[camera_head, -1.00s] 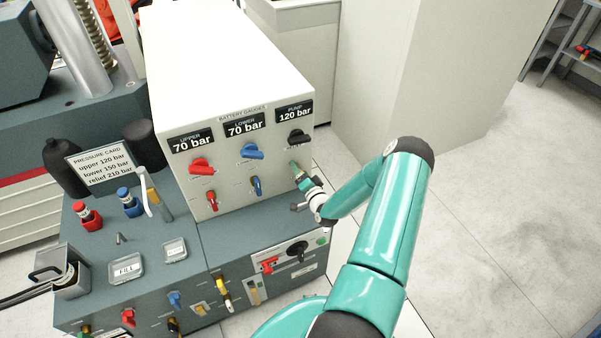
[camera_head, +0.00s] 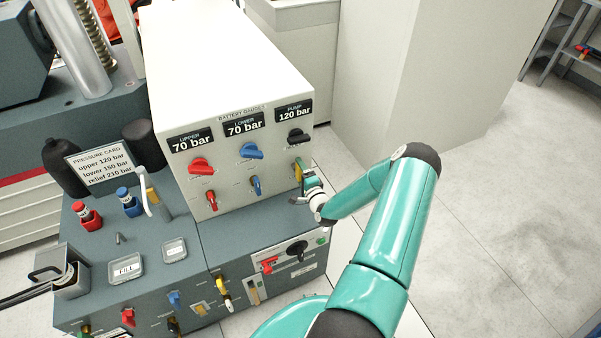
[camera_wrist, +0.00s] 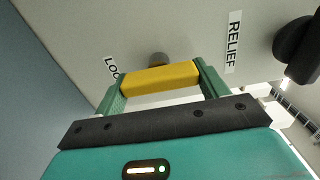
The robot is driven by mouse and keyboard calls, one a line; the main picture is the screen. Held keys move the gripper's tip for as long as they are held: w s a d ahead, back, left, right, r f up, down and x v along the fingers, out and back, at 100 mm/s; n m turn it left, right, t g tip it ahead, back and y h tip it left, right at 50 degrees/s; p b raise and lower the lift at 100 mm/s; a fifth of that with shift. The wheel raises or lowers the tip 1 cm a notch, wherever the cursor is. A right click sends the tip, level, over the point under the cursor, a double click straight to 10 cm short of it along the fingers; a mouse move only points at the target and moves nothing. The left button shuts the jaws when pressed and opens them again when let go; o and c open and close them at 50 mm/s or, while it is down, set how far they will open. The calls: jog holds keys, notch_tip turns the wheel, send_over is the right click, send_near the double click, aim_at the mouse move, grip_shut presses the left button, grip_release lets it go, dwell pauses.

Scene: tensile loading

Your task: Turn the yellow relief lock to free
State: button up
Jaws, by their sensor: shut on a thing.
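The yellow relief lock (camera_wrist: 160,78) is a bar-shaped handle on the cream panel, and it fills the space between my gripper's two green fingers in the wrist view. My gripper (camera_wrist: 158,88) is shut on it. A "RELIEF" label (camera_wrist: 233,42) and a partly covered label starting "LOC" (camera_wrist: 112,68) flank it. In the head view a yellow strip of the lock (camera_head: 298,172) shows below the black pump knob, and my gripper (camera_head: 302,176) is at the panel there. The rest of the lock is hidden behind my fingers.
A black knob (camera_wrist: 298,48) stands close by at the right of the wrist view. In the head view, red (camera_head: 201,165) and blue (camera_head: 252,151) knobs sit left on the same panel. The floor (camera_head: 480,230) at right is clear.

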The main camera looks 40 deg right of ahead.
dwell(0.3)
jog(key=o, duration=1)
jog(key=v, duration=1.3)
jog(key=shift+s+a, duration=0.15)
jog(key=shift+s, duration=0.2)
jog(key=shift+r, duration=0.1)
